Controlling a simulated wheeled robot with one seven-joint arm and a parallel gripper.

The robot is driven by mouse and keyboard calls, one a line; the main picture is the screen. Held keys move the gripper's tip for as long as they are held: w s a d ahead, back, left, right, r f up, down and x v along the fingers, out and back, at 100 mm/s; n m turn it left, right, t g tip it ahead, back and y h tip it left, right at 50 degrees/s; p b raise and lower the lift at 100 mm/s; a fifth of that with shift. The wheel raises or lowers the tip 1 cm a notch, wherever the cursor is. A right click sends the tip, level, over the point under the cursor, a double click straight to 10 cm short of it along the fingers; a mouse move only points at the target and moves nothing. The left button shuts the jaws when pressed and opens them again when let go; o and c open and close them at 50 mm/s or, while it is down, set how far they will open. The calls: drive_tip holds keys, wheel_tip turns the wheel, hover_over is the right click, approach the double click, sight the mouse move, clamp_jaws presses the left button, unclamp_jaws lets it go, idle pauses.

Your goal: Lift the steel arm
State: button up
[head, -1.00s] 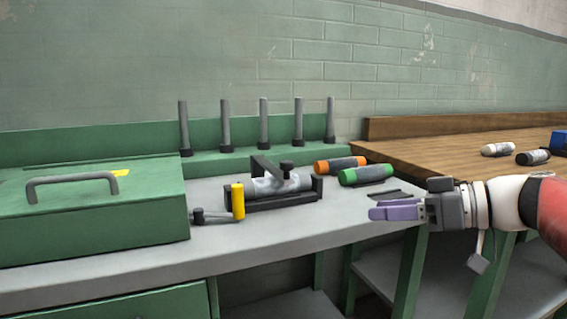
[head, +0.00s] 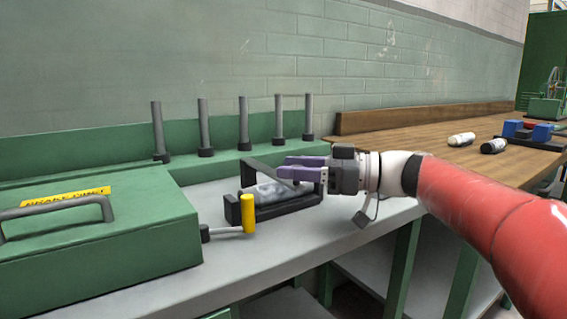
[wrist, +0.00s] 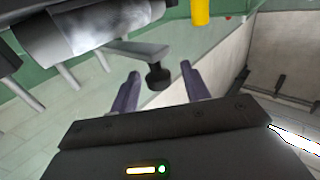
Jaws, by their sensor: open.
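The steel arm (wrist: 140,48) is a grey bar ending in a black knob (wrist: 157,77), seen in the wrist view. In the head view the steel arm (head: 261,168) slants over a grey-white roll (head: 275,192) lying in a dark cradle (head: 290,208). My gripper (head: 282,167) has purple fingers and reaches in from the right at the knob end, hiding the knob in the head view. In the wrist view my gripper (wrist: 160,72) is open, with the knob showing between the two fingertips. I cannot tell whether the fingers touch it.
A yellow-handled lever (head: 248,214) stands at the cradle's front left. A green box (head: 90,235) with a grey handle fills the left of the grey bench. Several upright grey rods (head: 202,125) line the back. A wooden table (head: 420,145) is at the right.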

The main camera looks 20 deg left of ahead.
drive_tip(key=shift+a, duration=1)
drive_tip(key=shift+c, duration=0.4)
clamp_jaws()
